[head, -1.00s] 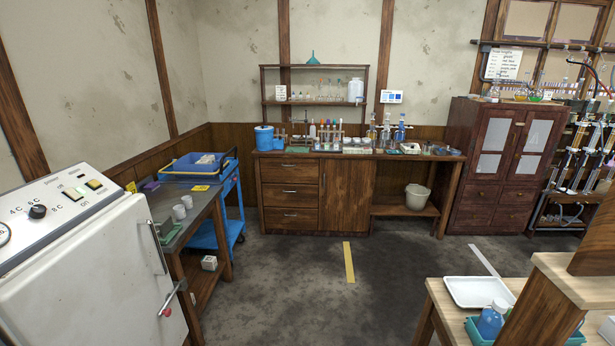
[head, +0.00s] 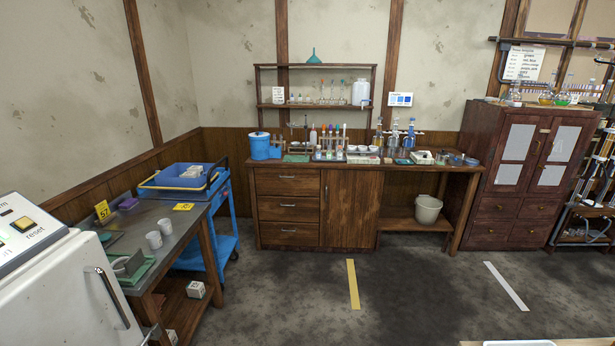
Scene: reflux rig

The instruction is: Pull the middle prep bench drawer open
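The wooden prep bench (head: 349,207) stands against the back wall, ahead of me across the floor. Its left side has a stack of three drawers, each with a small metal handle. The middle drawer (head: 275,208) looks shut, flush with the top drawer (head: 275,181) and the bottom drawer (head: 275,234). A cupboard door is to the right of the drawers. Neither of my grippers shows in the head view.
A blue cart (head: 222,228) and a metal-topped side table (head: 125,232) stand to the left, with a white machine (head: 65,290) nearer. A dark red cabinet (head: 525,172) stands right. The floor (head: 300,300) before the drawers is clear, with a yellow strip (head: 353,283).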

